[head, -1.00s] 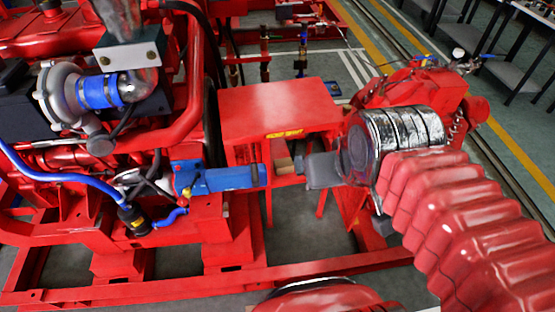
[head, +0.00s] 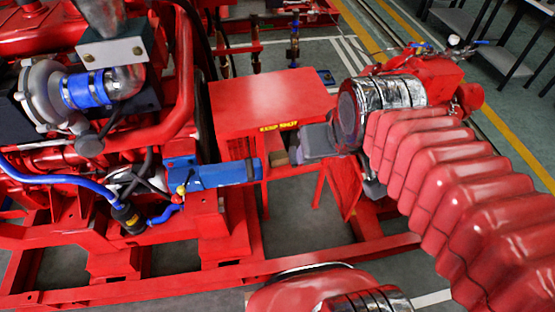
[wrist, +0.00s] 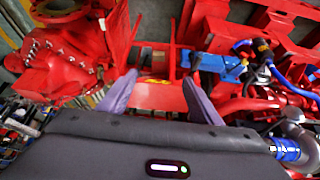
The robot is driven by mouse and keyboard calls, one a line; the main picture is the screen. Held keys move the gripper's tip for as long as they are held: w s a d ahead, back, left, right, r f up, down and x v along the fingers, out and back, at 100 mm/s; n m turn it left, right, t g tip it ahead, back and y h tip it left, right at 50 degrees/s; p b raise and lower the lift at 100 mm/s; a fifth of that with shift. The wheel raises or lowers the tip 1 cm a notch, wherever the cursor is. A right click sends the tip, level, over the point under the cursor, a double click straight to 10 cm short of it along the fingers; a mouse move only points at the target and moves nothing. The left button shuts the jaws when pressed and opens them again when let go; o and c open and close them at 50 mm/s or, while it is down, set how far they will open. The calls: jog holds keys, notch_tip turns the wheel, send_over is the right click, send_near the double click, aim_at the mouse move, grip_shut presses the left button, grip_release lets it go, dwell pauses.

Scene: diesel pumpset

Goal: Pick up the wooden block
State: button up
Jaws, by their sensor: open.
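A tan block-like piece, probably the wooden block (head: 278,158), sits in the shaded opening under the red box-topped stand, and only part of it shows in the head view. In the wrist view a small brownish patch, probably the same block (wrist: 153,57), lies ahead, between and beyond the fingertips. My gripper (head: 299,154) is at the right side of that opening, close to the block in the picture; the exact gap is unclear. In the wrist view my gripper (wrist: 160,88) has its two purple-grey fingers spread, with nothing between them.
The red stand (head: 268,100) has a flat top above the opening. A blue cylinder (head: 215,174) is left of the opening, with the engine and blue hoses (head: 60,178) beyond. A red frame rail (head: 330,254) runs below. Open grey floor (head: 300,220) shows under the stand.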

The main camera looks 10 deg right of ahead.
jog(key=o, duration=0.8)
jog(key=w+f, duration=0.1)
jog(key=w, duration=0.3)
jog(key=w+d+f, duration=0.1)
jog(key=w+f, duration=0.1)
jog(key=w, duration=0.3)
jog(key=w+f, duration=0.2)
jog(key=w, duration=0.2)
jog(key=shift+w+d+f, duration=0.15)
jog(key=shift+d+f, duration=0.1)
jog(key=shift+d, duration=0.05)
jog(key=w+d+f+t, duration=0.1)
jog(key=w+f, duration=0.7)
jog(key=f, duration=0.4)
jog(key=w+f+n+t, duration=0.1)
jog(key=w+f+t, duration=0.1)
jog(key=w+f, duration=0.8)
jog(key=w+d+f+t, duration=0.1)
jog(key=w+f, duration=0.5)
jog(key=f, duration=0.9)
jog(key=t+y, duration=0.2)
jog(key=t, duration=0.2)
send_near(280, 157)
jog(key=v, duration=0.2)
jog(key=shift+a+r, duration=0.15)
jog(key=shift+r, duration=0.05)
jog(key=shift+x, duration=4.3)
jog(key=shift+f, duration=0.15)
